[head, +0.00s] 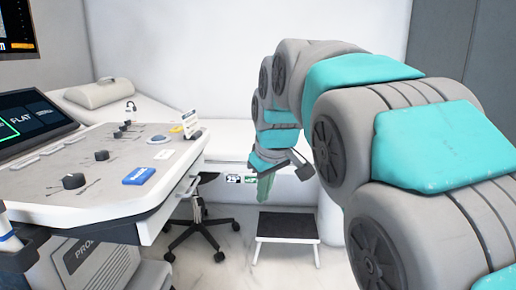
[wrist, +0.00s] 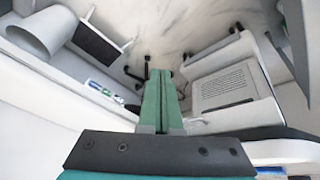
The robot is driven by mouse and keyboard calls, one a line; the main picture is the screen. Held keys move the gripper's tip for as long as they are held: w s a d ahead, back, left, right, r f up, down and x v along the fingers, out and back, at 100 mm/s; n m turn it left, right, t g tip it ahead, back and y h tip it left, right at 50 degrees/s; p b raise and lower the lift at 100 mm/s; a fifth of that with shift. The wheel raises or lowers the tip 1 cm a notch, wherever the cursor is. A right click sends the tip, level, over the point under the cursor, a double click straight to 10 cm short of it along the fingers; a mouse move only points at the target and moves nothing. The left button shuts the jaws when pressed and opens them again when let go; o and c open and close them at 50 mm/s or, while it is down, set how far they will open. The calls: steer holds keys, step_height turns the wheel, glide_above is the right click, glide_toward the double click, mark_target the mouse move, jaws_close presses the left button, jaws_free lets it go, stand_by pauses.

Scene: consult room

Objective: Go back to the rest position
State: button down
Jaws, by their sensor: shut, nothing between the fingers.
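My gripper (head: 265,187) hangs at the end of my bent arm in the head view, its green fingers pointing down. It is to the right of the console and in front of the white couch base. In the wrist view my gripper (wrist: 162,80) has its two green fingers pressed together, with nothing between them. It touches nothing that I can see.
A console panel (head: 50,187) with knobs and a blue box (head: 139,176) stands at left. A white couch (head: 222,146) runs behind. A black wheeled stool base (head: 202,226) and a step stool (head: 287,227) stand on the floor. A screen (head: 30,122) is at far left.

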steer(key=s+d+f+m+g, duration=0.2)
steer(key=s+d+f, duration=0.2)
steer(key=s+f, duration=0.3)
steer(key=s+d+f+m+g+h, duration=0.1)
steer(key=s+d+f, duration=0.4)
steer(key=s, duration=1)
steer(key=s+d+f+m+g, duration=0.3)
steer(key=s+d+f+m, duration=0.1)
steer(key=s+f, duration=0.5)
steer(key=s, duration=0.2)
steer(key=shift+s+d+m, duration=0.3)
steer(key=shift+s+d, duration=0.05)
steer(key=shift+d, duration=0.05)
